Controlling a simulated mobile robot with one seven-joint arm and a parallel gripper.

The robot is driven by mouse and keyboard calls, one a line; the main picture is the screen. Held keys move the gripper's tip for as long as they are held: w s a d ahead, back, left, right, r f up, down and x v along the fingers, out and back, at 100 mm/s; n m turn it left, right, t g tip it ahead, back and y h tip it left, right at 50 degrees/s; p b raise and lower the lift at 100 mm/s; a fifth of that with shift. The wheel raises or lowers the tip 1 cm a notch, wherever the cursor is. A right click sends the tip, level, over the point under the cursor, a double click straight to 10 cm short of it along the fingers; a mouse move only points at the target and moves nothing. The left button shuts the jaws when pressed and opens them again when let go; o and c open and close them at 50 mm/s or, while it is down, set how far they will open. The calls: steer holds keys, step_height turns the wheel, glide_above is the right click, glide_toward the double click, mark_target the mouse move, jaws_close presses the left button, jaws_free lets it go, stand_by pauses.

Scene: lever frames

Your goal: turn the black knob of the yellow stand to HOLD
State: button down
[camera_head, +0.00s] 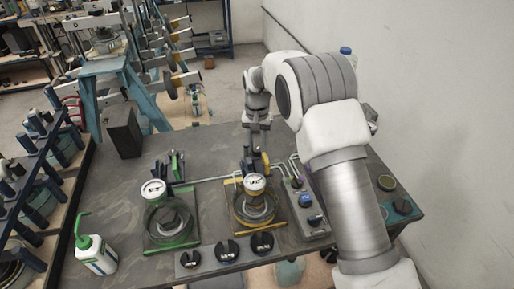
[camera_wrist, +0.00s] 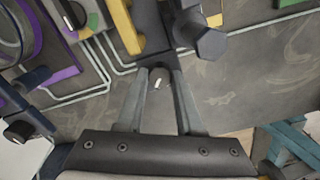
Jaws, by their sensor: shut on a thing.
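The yellow stand (camera_head: 240,217) is on the table left of my arm, with a round white gauge on it. My gripper (camera_head: 262,154) reaches down at its back edge; in the wrist view my gripper (camera_wrist: 162,73) has its fingers closed around a dark end piece (camera_wrist: 151,42) beside a yellow bar (camera_wrist: 124,27). A dark hexagonal knob (camera_wrist: 207,42) sits right of this piece, apart from the fingertips. A front panel carries black knobs, including a middle one (camera_head: 227,250) and a right one (camera_head: 262,243). I cannot read any HOLD mark or tell which knob is the yellow stand's.
A green stand (camera_head: 158,243) with a gauge stands left of the yellow one. A grey control box (camera_head: 306,217) is close on its right, beside my arm. Thin pipes (camera_head: 212,179) run behind. A white bottle with a green spout (camera_head: 95,253) stands at the table's left front.

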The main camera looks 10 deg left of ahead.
mark_target(257, 149)
steer(key=m, duration=0.6)
steer(key=shift+r+m+b, duration=0.1)
steer(key=shift+m+b, duration=0.2)
stand_by(0.5)
steer(key=c, duration=0.5)
jaws_free()
steer(key=shift+c, duration=0.2)
step_height(257, 149, up, 17)
steer(key=shift+r, duration=0.2)
